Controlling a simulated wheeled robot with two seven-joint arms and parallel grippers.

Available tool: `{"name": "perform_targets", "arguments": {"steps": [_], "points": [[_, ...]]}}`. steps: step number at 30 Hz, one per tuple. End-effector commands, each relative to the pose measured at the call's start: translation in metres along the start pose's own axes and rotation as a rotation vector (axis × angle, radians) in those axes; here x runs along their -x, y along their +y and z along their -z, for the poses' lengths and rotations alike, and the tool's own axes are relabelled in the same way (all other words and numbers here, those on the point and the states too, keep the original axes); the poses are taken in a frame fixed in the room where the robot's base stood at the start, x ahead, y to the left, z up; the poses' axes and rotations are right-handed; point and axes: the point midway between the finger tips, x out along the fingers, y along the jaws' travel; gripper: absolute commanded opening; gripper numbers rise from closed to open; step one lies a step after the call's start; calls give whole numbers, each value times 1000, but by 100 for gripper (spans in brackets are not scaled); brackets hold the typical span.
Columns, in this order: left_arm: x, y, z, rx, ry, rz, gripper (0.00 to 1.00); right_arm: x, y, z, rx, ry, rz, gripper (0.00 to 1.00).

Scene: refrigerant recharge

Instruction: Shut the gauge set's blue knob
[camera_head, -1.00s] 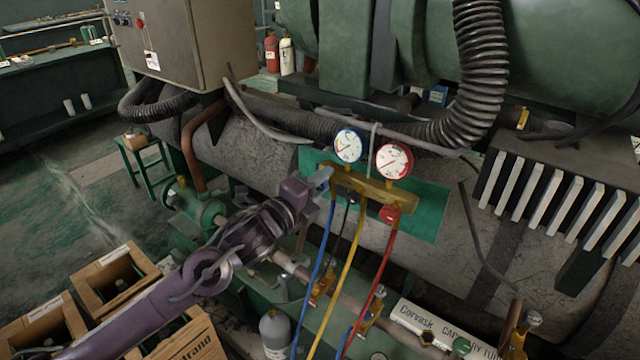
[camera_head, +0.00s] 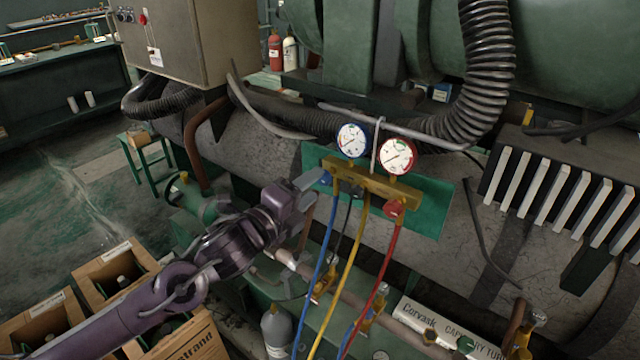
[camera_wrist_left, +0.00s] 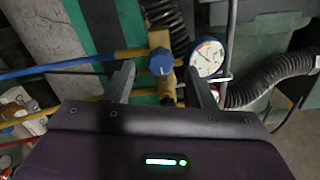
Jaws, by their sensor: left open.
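The gauge set's brass manifold (camera_head: 372,183) hangs in front of a green panel, with a blue-rimmed gauge (camera_head: 352,140) and a red-rimmed gauge (camera_head: 397,155) above it. The blue knob (camera_wrist_left: 162,62) is on its left end and is mostly hidden by my gripper in the head view. The red knob (camera_head: 394,208) is at the right end. My left gripper (camera_wrist_left: 160,72) is open. In the left wrist view its fingers lie on either side of the blue knob, with gaps visible. Whether they reach around its full depth I cannot tell. My right gripper is not in view.
Blue, yellow and red hoses (camera_head: 352,265) hang below the manifold. A metal hook (camera_head: 376,145) stands between the gauges. Ribbed black hose (camera_head: 487,70) runs behind. Cardboard boxes (camera_head: 120,270) sit at lower left, and a grey cylinder (camera_head: 276,330) stands below.

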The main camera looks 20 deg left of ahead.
Motion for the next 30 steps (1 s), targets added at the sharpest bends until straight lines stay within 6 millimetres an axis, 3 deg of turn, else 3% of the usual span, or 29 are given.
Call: {"name": "perform_targets", "arguments": {"steps": [3,9,25,28,30], "points": [[16,3,1,-1,2,-4,50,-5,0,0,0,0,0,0],[30,1,1,-1,2,-2,50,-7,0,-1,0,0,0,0],[32,0,1,1,1,0,50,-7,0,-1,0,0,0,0],[30,11,-6,22,-14,-18,50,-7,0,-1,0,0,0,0],[26,32,-17,69,-43,-49,50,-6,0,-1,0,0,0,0]]}}
